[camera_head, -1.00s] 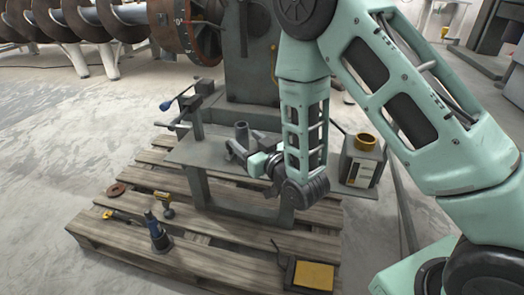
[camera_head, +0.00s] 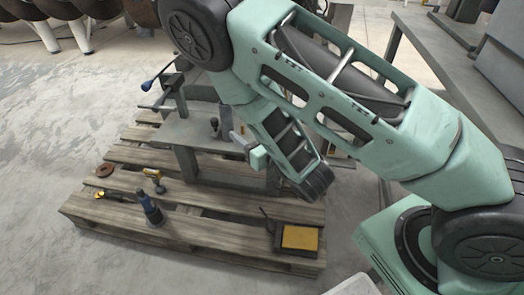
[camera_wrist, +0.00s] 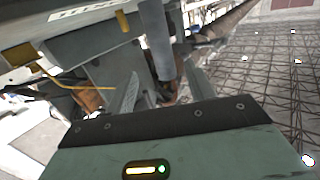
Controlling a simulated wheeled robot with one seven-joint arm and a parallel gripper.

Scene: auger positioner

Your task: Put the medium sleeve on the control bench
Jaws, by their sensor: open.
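A plain grey cylinder, which looks like the medium sleeve (camera_head: 226,119), is upright at the low steel table on the pallet in the head view. In the wrist view the grey sleeve (camera_wrist: 158,42) runs down between my two fingers. My gripper (camera_head: 229,133) is open around it, with a gap visible beside the fingers; whether either finger touches it I cannot tell. My arm hides the right part of the low table. A grey bench (camera_head: 408,42) stands at the upper right; no label shows whether it is the control bench.
The low steel table (camera_head: 185,133) has clamp handles (camera_head: 158,82) at its left. The floor at left is clear.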

